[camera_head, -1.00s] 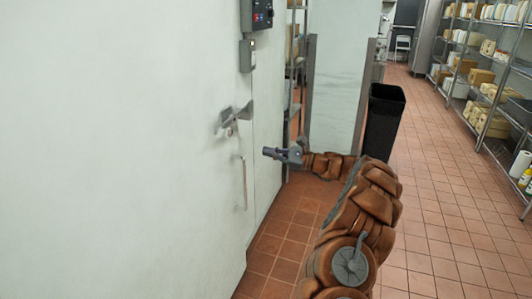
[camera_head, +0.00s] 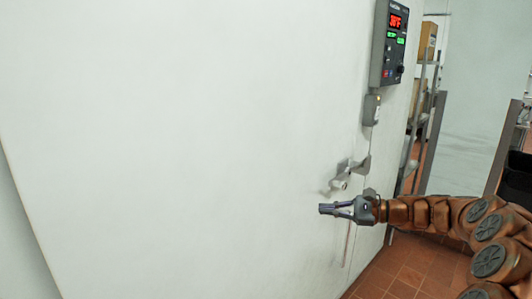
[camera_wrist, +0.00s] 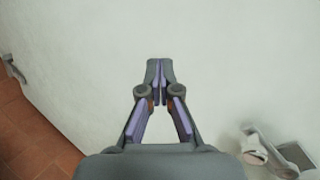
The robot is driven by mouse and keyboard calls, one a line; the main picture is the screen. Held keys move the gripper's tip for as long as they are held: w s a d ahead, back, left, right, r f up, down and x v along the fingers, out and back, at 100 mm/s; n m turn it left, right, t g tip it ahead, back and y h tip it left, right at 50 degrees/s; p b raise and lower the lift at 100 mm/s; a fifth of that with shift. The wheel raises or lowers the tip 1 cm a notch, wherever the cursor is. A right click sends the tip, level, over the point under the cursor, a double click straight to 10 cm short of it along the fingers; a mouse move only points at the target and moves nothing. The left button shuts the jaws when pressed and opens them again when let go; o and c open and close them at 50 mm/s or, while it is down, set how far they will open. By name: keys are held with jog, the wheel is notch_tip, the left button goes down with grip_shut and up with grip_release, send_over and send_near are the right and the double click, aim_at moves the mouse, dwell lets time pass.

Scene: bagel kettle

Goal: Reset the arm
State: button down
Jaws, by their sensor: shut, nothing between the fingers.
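My gripper (camera_head: 328,209) is shut and empty in the head view, in front of the large white door (camera_head: 180,150) and just below its latch handle (camera_head: 346,177). My brown arm reaches in from the right edge. In the wrist view the two fingertips of my gripper (camera_wrist: 159,72) meet, with the pale door surface (camera_wrist: 230,60) behind them. The latch handle (camera_wrist: 275,152) shows at the lower right of that view, apart from the fingers.
A control panel (camera_head: 391,40) with a red display hangs above the handle, with a small grey box (camera_head: 371,108) under it. Shelving and a pale panel (camera_head: 475,95) stand at the right. Red tile floor (camera_head: 395,270) shows at the lower right.

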jog(key=s+a+n+g+h+p, duration=0.1)
jog(key=s+a+n+g+h, duration=0.2)
jog(key=s, duration=0.5)
jog(key=s+a+r+n+g+p, duration=0.1)
jog(key=s+a+n+g, duration=0.15)
jog(key=s+a, duration=0.35)
jog(key=s+a+n+g+h+p, duration=0.1)
jog(key=s+a+n+h, duration=0.2)
jog(key=s, duration=0.6)
jog(key=s+d+f+n+h+p, duration=0.1)
jog(key=s+d+f+n+h, duration=0.1)
jog(key=s+d, duration=0.4)
jog(key=s+d+f+n+h+p, duration=0.2)
jog(key=s+d+n+h, duration=0.2)
jog(key=s, duration=1.3)
jog(key=d+g+h, duration=0.1)
jog(key=d+h, duration=0.2)
jog(key=shift+s+f, duration=0.15)
jog(key=shift+f, duration=0.25)
